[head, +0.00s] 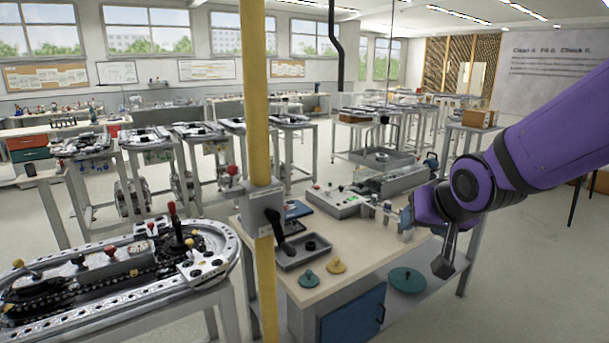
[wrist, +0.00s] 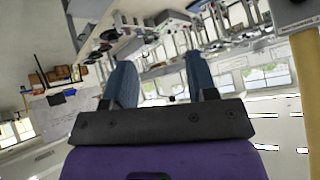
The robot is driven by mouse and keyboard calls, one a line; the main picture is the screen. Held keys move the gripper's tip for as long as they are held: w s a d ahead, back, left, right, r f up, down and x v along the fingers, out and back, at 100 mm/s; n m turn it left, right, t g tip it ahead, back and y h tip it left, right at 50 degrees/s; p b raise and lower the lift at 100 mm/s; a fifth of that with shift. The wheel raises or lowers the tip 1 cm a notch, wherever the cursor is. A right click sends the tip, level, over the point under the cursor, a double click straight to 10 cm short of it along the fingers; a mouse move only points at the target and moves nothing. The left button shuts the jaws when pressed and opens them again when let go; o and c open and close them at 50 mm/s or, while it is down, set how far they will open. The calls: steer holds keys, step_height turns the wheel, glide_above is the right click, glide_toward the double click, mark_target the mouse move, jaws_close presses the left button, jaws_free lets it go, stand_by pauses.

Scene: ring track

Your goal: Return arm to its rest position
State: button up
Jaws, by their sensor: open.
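My purple arm (head: 545,135) reaches in from the right edge of the head view. My gripper (head: 444,265) hangs at its end, in front of the right side of the workbench. In the wrist view my gripper (wrist: 163,88) shows two blue-grey fingers spread apart on a dark mount, with nothing between them. The room appears tilted upside down behind the fingers.
A yellow post (head: 257,120) stands upright in front of the bench. The wooden workbench (head: 360,255) holds a grey tray (head: 302,257), a control box (head: 335,202) and small knobs. A ring track table (head: 110,275) stands at the left. Open floor lies at the lower right.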

steer(key=s+d+r+g, duration=0.1)
steer(key=s+d+r, duration=0.1)
steer(key=s, duration=0.4)
steer(key=s+d+r+g+h, duration=0.1)
steer(key=s+d+r, duration=0.2)
steer(key=s, duration=0.4)
steer(key=s+d+r+n+g, duration=0.1)
steer(key=s+d+r, duration=0.2)
steer(key=s, duration=0.4)
steer(key=shift+d, duration=0.35)
